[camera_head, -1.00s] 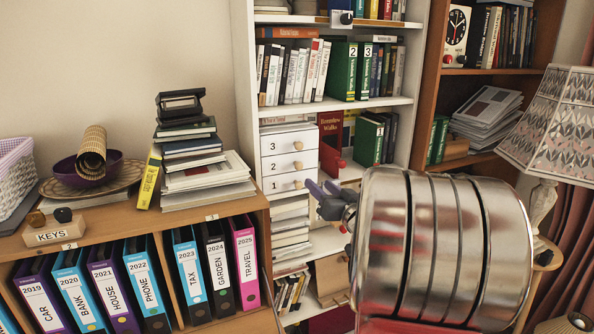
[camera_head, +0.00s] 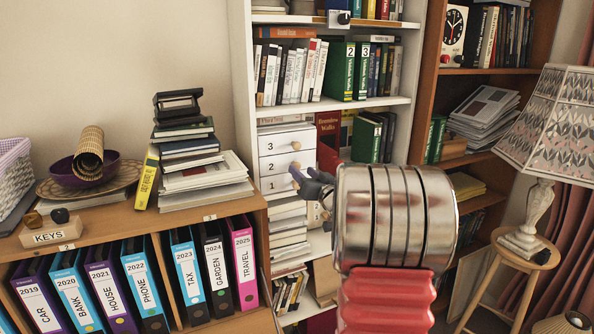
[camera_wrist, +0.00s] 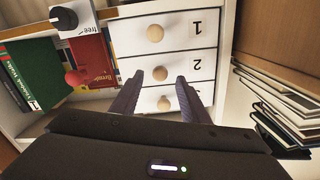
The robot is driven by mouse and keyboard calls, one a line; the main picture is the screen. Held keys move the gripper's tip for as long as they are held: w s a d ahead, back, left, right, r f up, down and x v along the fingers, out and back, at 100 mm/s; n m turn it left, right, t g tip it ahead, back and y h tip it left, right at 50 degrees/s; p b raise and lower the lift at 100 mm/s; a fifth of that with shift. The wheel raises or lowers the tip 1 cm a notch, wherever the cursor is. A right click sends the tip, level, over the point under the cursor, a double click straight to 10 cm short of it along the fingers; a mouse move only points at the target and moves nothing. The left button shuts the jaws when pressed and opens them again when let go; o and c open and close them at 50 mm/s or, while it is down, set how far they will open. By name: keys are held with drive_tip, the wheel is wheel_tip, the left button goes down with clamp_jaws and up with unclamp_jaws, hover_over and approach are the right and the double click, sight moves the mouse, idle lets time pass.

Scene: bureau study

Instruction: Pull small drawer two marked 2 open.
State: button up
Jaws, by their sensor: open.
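The small white drawer unit (camera_head: 283,142) stands on a shelf. In the head view, drawer 3 is on top, drawer two marked 2 (camera_head: 277,165) in the middle and drawer 1 below. Each has a round wooden knob. The wrist view shows the unit upside down, with drawer two (camera_wrist: 196,67) in the middle and flush with its neighbours. My gripper (camera_wrist: 160,78) is open. Its two dark fingertips lie either side of drawer two's knob (camera_wrist: 160,73) in the wrist view. Contact cannot be told. In the head view my gripper (camera_head: 303,173) partly covers drawer 1.
A red book (camera_head: 327,157) and green books (camera_head: 367,139) stand right of the drawers. Stacked books (camera_head: 289,225) lie below. A lamp (camera_head: 527,215) stands at right.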

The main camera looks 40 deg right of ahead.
sight(298, 168)
drive_tip(key=shift+x, duration=1.75)
drive_tip(key=shift+c, duration=0.2)
clamp_jaws()
